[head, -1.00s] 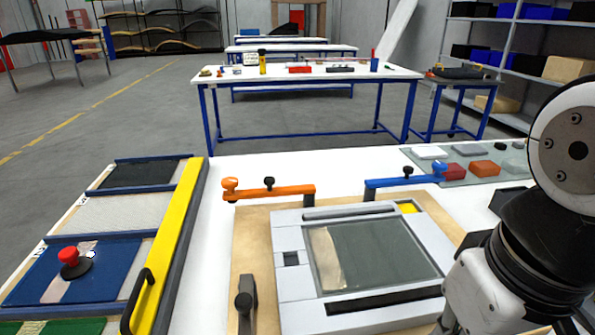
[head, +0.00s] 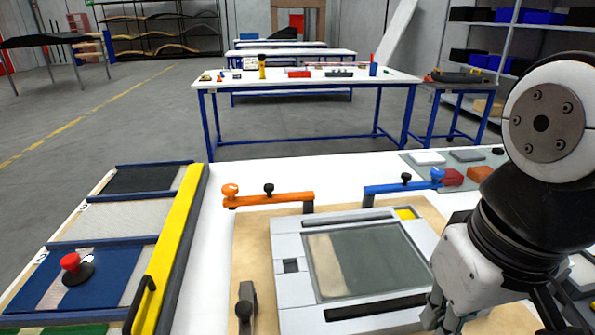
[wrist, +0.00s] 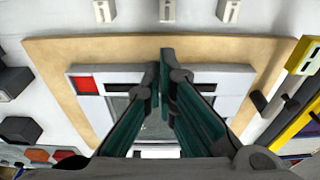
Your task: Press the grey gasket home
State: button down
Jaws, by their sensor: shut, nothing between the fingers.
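A light grey panel (head: 290,305) with a window (head: 365,260) lies on a wooden board (head: 250,220). A dark strip-shaped slot (head: 375,307) runs along its front edge, and a narrow dark strip (head: 345,227) along its back edge. I cannot tell which of these parts is the grey gasket. My gripper (head: 440,318) is over the panel's front right part. In the wrist view its fingers (wrist: 165,75) are shut, empty, and hide part of the front edge and window. I cannot tell if they touch the panel. A red square (wrist: 87,85) shows at one panel corner.
An orange clamp (head: 270,198) and a blue clamp (head: 400,186) stand behind the panel, and a dark clamp (head: 245,305) at its front left. A yellow rail (head: 175,245) borders the left trays. A grey mat (head: 412,158) with several blocks lies at the back right.

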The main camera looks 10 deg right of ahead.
jog(key=w+r+p, duration=0.3)
jog(key=w+r, duration=0.1)
jog(key=w, duration=0.3)
jog(key=w+r+p, duration=0.3)
jog(key=w+r, duration=0.1)
jog(key=w, duration=0.3)
jog(key=t+p, duration=0.2)
jog(key=p, duration=0.4)
send_over(351, 215)
jog(key=s, duration=0.3)
jog(key=shift+w+f, duration=0.15)
jog(key=shift+f, duration=0.15)
jog(key=x, duration=0.8)
jog(key=s+x, duration=0.1)
jog(key=x, duration=0.3)
jog(key=shift+f, duration=1.15)
